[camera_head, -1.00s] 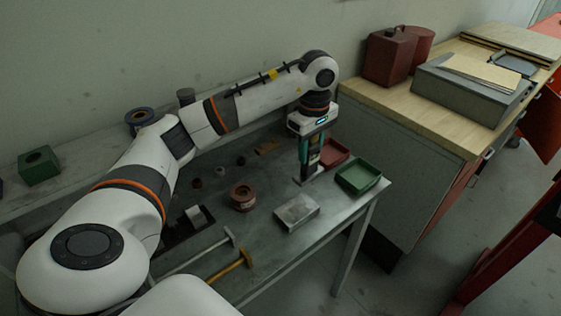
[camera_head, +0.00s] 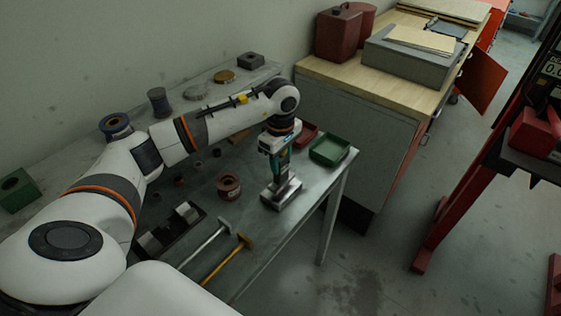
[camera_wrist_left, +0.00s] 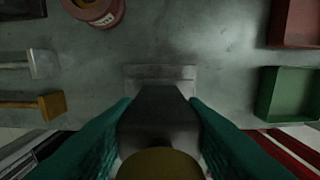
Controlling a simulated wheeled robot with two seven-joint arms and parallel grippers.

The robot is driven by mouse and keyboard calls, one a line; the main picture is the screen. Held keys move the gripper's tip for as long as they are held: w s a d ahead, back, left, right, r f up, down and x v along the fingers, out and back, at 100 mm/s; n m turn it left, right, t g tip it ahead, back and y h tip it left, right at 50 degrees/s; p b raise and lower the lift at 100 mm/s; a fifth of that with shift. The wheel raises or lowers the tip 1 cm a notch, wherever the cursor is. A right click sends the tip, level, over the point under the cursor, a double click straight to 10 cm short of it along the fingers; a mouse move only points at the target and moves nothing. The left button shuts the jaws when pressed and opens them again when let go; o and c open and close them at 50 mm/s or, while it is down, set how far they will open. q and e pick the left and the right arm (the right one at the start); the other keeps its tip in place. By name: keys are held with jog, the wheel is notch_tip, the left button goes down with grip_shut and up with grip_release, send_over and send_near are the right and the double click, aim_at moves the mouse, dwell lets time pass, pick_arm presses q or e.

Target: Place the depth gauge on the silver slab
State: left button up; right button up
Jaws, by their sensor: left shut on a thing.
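My left gripper (camera_head: 277,172) points down over the silver slab (camera_head: 285,200) near the right end of the grey table. It is shut on the depth gauge, a dark block-like piece (camera_wrist_left: 160,115) between the teal fingers (camera_wrist_left: 158,138) in the left wrist view. A round yellowish part of the gauge shows at the bottom of that view. The slab (camera_wrist_left: 160,72) shows just beyond the gauge, partly covered by it. I cannot tell whether the gauge touches the slab. My right gripper is out of view.
A green tray (camera_head: 330,149) and a red tray (camera_head: 304,135) lie at the table's right end. A red-brown ring (camera_head: 229,186) stands left of the slab. Two hammers (camera_head: 240,246) and a dark holder (camera_head: 172,229) lie in front. A wooden-topped cabinet (camera_head: 375,75) stands behind right.

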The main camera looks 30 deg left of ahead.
pick_arm(q)
jog(key=shift+f, duration=1.05)
jog(key=o, duration=0.8)
jog(key=shift+f, duration=0.1)
jog(key=o, duration=0.4)
jog(key=shift+o, duration=0.2)
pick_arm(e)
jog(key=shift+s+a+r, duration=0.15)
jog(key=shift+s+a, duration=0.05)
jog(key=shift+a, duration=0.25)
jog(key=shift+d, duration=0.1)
pick_arm(q)
jog(key=shift+r, duration=0.35)
notch_tip(320, 180, up, 10)
jog(key=b, duration=0.3)
jog(key=shift+r+b, duration=0.2)
jog(key=shift+b, duration=0.15)
jog(key=shift+r, duration=0.7)
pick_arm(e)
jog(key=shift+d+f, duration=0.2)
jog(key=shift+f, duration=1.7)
